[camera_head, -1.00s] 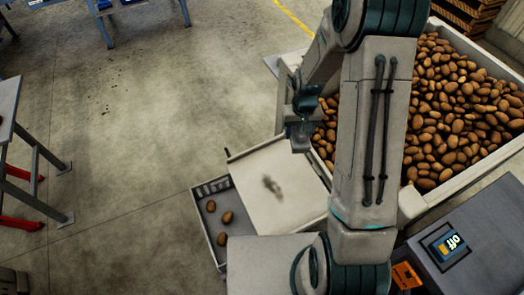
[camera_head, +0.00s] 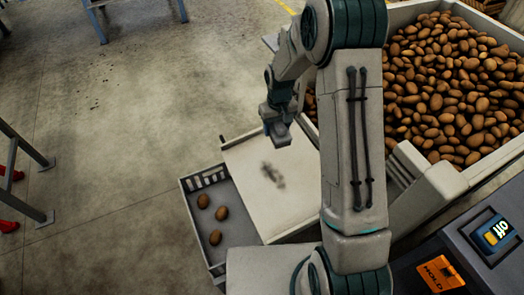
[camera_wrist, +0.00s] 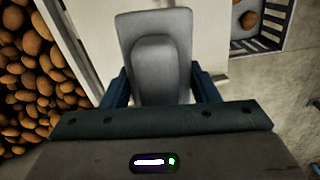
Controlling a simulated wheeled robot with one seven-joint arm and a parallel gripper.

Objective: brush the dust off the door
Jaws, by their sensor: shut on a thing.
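The door (camera_head: 298,190) is a pale, sloping flat panel beside the big crate. A dark dust smudge (camera_head: 272,176) lies near its middle. My gripper (camera_head: 277,120) is above the door's far edge, up from the smudge in the picture. It is shut on a grey brush (camera_head: 280,135). In the wrist view my gripper's blue fingers (camera_wrist: 162,88) stand on either side of the grey brush (camera_wrist: 155,45), with part of the door (camera_wrist: 207,40) behind. The brush's underside is hidden, and I cannot tell whether it touches the door.
A grey tray (camera_head: 190,213) with 3 potatoes sits left of the door. A large crate (camera_head: 503,152) full of potatoes stands at the right. A dark control box with a switch reading "Off" (camera_head: 495,232) and an orange "HOLD" tag (camera_head: 440,273) is at lower right. Open floor lies left.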

